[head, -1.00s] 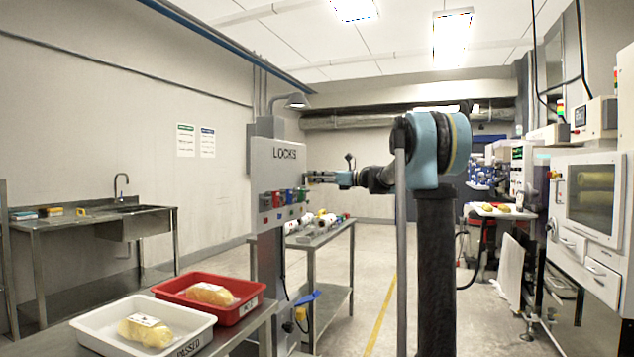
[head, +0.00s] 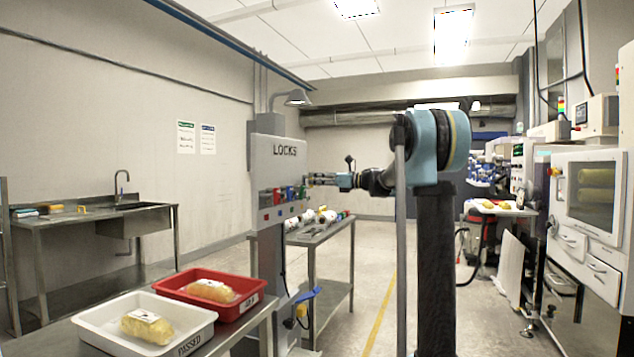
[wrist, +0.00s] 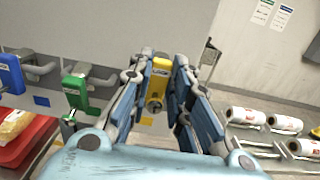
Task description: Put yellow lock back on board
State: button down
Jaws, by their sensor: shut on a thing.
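The yellow lock (wrist: 158,82) is between the fingers of my gripper (wrist: 160,85) in the wrist view. The gripper is shut on it. The lock is right up against the grey lock board, but I cannot tell whether it sits on a hook. The LOCKS board (head: 278,165) stands left of my gripper (head: 310,179) in the head view. A green lock (wrist: 76,92) and a blue lock (wrist: 12,73) hang on hooks to the left of the yellow one. The head view does not show the yellow lock clearly.
A steel table with white rolls (wrist: 247,116) stands to the right of the board. A red tray (head: 210,291) and a white tray (head: 145,323) hold packaged food at the front left. A steel sink bench (head: 95,215) is by the left wall.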

jog(key=shift+f, duration=1.3)
jog(key=c, duration=1.4)
grip_release()
jog(key=shift+d, duration=0.1)
